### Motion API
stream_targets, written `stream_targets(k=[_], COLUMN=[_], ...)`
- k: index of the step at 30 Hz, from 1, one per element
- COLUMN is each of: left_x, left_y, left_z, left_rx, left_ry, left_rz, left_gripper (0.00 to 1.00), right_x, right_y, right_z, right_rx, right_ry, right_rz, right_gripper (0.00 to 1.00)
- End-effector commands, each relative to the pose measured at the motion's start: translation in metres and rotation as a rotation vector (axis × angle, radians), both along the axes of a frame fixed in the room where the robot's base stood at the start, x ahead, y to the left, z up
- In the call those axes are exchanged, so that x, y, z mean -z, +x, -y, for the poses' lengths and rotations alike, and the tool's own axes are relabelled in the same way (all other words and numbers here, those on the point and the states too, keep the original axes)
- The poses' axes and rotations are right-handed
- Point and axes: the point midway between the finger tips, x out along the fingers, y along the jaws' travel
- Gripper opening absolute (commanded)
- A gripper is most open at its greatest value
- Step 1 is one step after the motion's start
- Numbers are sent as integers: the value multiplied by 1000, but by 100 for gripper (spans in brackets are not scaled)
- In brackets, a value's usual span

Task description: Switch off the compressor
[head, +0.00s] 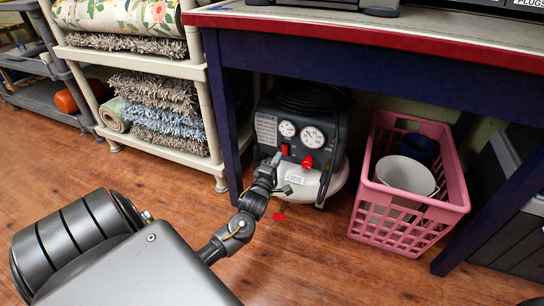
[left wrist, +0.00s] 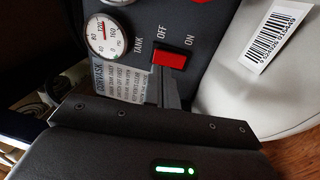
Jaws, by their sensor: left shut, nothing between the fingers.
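The compressor (head: 325,137) stands on the floor under the blue table, with a dark panel, two round gauges and a pale tank. Its red switch (head: 284,149) is on the panel; in the left wrist view the switch (left wrist: 168,59) lies by the printed words OFF and ON. I cannot tell which way it is set. My left gripper (head: 277,158) is shut and empty, in front of the panel. In the left wrist view its fingertips (left wrist: 173,72) overlap the lower edge of the switch; whether they touch is unclear. My right gripper is not in view.
A pink crate (head: 385,226) with a white bucket (head: 405,174) stands right of the compressor. The blue table (head: 370,63) has legs on both sides. A cream shelf (head: 211,110) with rugs stands left. Wooden floor in front is mostly clear.

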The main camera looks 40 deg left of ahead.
Motion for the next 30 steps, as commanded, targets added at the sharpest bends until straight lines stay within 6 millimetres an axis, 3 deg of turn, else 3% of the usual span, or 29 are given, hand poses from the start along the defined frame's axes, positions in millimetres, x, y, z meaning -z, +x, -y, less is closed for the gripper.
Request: stream_targets(k=[8,19,23,28,30], left_x=[-2,-4,-9,-19,-8], left_y=[23,25,27,33,34], left_z=[-8,-8,-9,-11,-10], left_rx=[1,1,0,-1,0], left_ry=[0,0,-6,-30,-30], left_rz=[0,-1,-15,-83,-85], left_gripper=[0,0,0,0,0], right_x=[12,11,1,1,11], right_y=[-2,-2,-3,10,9], right_z=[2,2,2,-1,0], right_rx=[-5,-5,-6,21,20], right_ry=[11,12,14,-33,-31], right_rz=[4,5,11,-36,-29], right_gripper=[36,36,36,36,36])
